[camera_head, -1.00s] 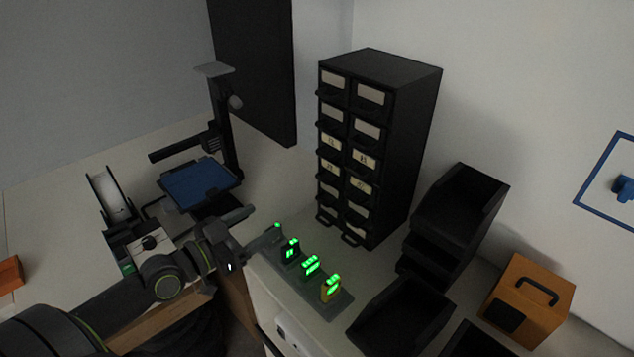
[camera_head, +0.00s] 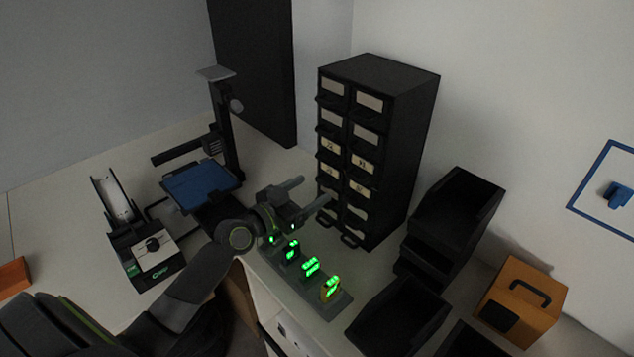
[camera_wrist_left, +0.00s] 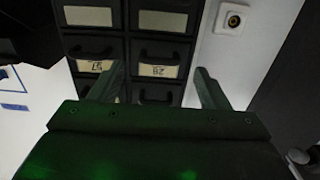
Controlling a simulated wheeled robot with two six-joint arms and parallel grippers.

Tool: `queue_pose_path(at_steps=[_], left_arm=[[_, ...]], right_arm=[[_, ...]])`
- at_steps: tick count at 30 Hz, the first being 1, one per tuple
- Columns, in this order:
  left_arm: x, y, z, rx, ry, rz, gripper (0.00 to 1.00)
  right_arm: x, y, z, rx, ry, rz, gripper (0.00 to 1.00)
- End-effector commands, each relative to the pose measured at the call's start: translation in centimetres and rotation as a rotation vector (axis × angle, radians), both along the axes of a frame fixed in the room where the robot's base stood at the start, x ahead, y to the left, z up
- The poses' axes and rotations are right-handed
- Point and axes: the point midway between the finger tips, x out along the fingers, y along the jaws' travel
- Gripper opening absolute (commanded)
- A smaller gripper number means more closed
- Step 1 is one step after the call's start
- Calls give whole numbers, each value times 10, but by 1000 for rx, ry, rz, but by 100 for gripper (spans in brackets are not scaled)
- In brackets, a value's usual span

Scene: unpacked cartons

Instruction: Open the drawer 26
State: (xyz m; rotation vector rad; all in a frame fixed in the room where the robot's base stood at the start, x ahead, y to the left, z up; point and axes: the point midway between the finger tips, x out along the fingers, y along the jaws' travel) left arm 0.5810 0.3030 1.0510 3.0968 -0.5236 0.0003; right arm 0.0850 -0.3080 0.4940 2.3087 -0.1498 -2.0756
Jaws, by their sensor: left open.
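The black drawer cabinet (camera_head: 400,150) stands upright against the wall, with two columns of drawers that all look shut. Its middle rows carry numbered labels, too small to read in the head view. The left wrist view shows the cabinet upside down. There a numbered label (camera_wrist_left: 158,71) lies between my fingers, and another numbered label (camera_wrist_left: 95,66) is beside the left finger. I cannot tell for sure which one reads 26. My left gripper (camera_head: 308,192) is open and empty in front of the cabinet's lower left side; it also shows in the wrist view (camera_wrist_left: 159,75).
A rail with several green-lit displays (camera_head: 311,267) lies below my left gripper. Black bins (camera_head: 455,210) and an orange box (camera_head: 522,300) stand right of the cabinet. A 3D printer with a blue plate (camera_head: 200,183) and a small device (camera_head: 145,255) are at left.

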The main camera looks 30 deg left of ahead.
Motion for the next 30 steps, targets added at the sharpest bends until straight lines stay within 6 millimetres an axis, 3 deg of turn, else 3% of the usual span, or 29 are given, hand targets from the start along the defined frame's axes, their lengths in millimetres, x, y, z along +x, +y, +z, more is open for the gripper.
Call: queue_pose_path(at_steps=[6, 18, 30], left_arm=[[24, -9, 1, -1, 0, 0, 70], [30, -11, 0, 1, 0, 0, 70], [30, -10, 0, 1, 1, 0, 17]], right_arm=[[0, 0, 6, 0, 1, 0, 36], [0, 1, 6, 1, 1, -1, 36], [0, 3, 6, 4, 1, -2, 36]])
